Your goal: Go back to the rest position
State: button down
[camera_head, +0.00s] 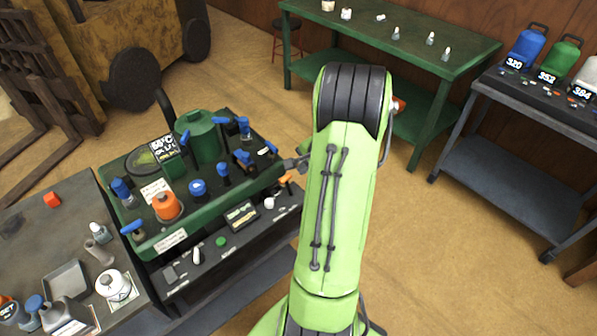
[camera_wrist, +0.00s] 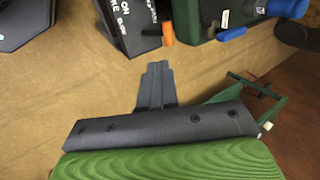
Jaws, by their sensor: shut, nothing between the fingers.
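My gripper (camera_wrist: 157,68) shows in the wrist view, with its two grey fingers together and nothing between them. In the head view, my green arm rises through the middle of the picture and hides much behind it. A grey end part of my gripper (camera_head: 291,164) pokes out left of the arm, close to the right side of the green machine (camera_head: 178,240). I cannot tell from this view whether it touches the machine. In the wrist view, the fingers point over the brown floor, apart from the dark panel and green body above them.
The machine carries blue-handled valves, an orange knob (camera_head: 167,206) and a green cylinder (camera_head: 202,137). A grey bench (camera_head: 40,235) with small containers stands at left. A green table (camera_head: 440,70) and a grey cart (camera_head: 520,165) stand at back right. Floor between is clear.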

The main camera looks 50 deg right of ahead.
jog(key=shift+v, duration=1.15)
jog(key=shift+s, duration=0.1)
